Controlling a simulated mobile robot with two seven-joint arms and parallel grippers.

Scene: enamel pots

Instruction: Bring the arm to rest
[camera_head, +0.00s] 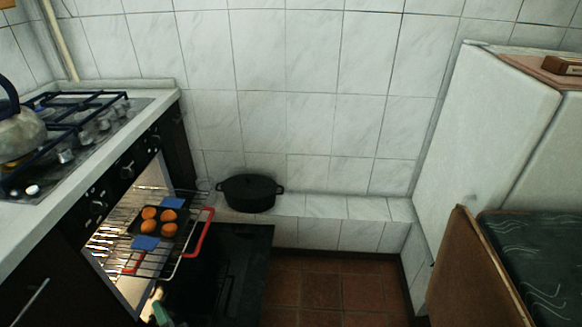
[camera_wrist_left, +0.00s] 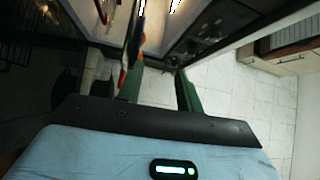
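My left gripper (camera_head: 161,308) shows only in part at the bottom of the head view, below the pulled-out oven rack. In the left wrist view its two green fingers (camera_wrist_left: 160,85) stand apart with nothing between them, so it is open and empty. The wire rack (camera_head: 188,262) with red grips sticks out of the lit oven. On it is a dark tray (camera_head: 166,235) holding several orange round pieces (camera_head: 149,213) and blue pieces (camera_head: 145,242). My right gripper is not in view.
The oven door (camera_head: 245,265) hangs open under the rack. A black pot (camera_head: 249,193) stands on the tiled ledge. A kettle (camera_head: 20,133) sits on the stove at left. A white cabinet (camera_head: 487,130) and a dark-cushioned seat (camera_head: 535,260) are at right. The tiled floor (camera_head: 340,290) between is clear.

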